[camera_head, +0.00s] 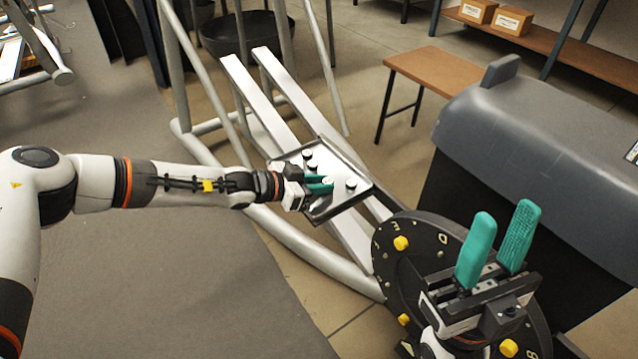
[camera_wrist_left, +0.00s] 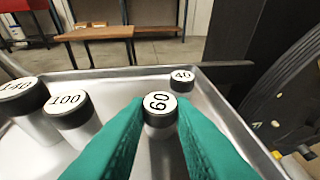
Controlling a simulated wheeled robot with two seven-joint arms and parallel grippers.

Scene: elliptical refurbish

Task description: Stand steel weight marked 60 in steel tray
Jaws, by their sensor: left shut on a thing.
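The steel weight marked 60 (camera_wrist_left: 160,106) is upright between the green fingertips of my left gripper (camera_wrist_left: 160,130), which is shut on it. In the head view my left gripper (camera_head: 320,184) reaches over the steel tray (camera_head: 362,176) on the pale rails. The tray's rim also shows in the left wrist view (camera_wrist_left: 230,112). The weight is inside the tray's outline; its base is hidden, so I cannot tell whether it touches the floor of the tray. My right gripper (camera_head: 498,245) is open and empty, fingers up, at the lower right.
Weights marked 40 (camera_wrist_left: 182,82), 100 (camera_wrist_left: 72,112) and 140 (camera_wrist_left: 24,98) stand in the tray around the 60. A black disc with yellow knobs (camera_head: 400,243) and a grey-lidded bin (camera_head: 545,130) are at the right. A brown bench (camera_head: 435,66) stands behind.

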